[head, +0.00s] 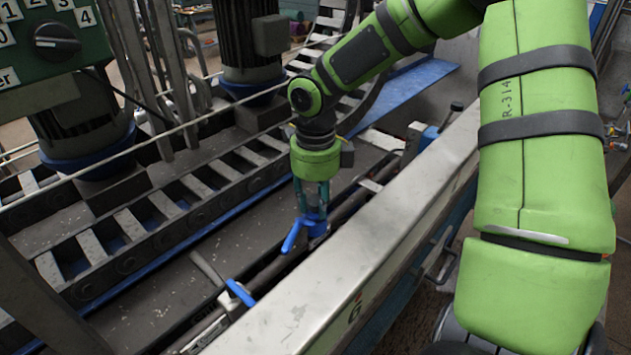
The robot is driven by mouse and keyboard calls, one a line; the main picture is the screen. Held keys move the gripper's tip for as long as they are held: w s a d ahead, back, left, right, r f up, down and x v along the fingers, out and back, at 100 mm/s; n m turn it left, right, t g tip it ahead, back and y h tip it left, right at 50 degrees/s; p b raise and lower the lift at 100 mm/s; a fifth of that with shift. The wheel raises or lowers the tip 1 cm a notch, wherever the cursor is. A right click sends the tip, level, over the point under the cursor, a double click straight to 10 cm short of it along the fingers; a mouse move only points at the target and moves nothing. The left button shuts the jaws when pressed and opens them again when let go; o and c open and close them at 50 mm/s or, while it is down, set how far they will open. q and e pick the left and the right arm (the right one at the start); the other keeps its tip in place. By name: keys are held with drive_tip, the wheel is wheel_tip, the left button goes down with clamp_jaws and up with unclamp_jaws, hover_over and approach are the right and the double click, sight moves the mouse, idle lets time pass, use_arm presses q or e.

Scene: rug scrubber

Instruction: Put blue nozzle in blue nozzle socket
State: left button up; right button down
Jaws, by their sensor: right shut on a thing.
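My right gripper (313,208) points down over the machine's trough, in the middle of the head view. It is shut on a blue nozzle (293,236), whose narrow spout sticks out to the lower left below the fingers. The nozzle is above or against a dark pipe (266,277) that runs beside the metal rail; I cannot tell whether they touch. A second blue piece (240,293) is on the pipe line further toward the lower left. No blue nozzle socket can be made out clearly. My left gripper is not in view.
A broad metal rail (375,235) runs diagonally just right of the nozzle. A slatted conveyor chain (165,204) and motors (78,130) stand to the left. A control box (55,40) with a dial is at the upper left. The trough floor (225,215) left of the pipe is mostly clear.

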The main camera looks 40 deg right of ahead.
sight(315, 199)
drive_tip(key=shift+w+f, duration=0.1)
drive_tip(key=shift+f, duration=0.2)
drive_tip(key=c, duration=0.9)
unclamp_jaws()
drive_tip(key=shift+r, duration=0.55)
wheel_tip(315, 199, up, 11)
drive_tip(key=b, duration=0.3)
drive_tip(key=shift+r, duration=0.15)
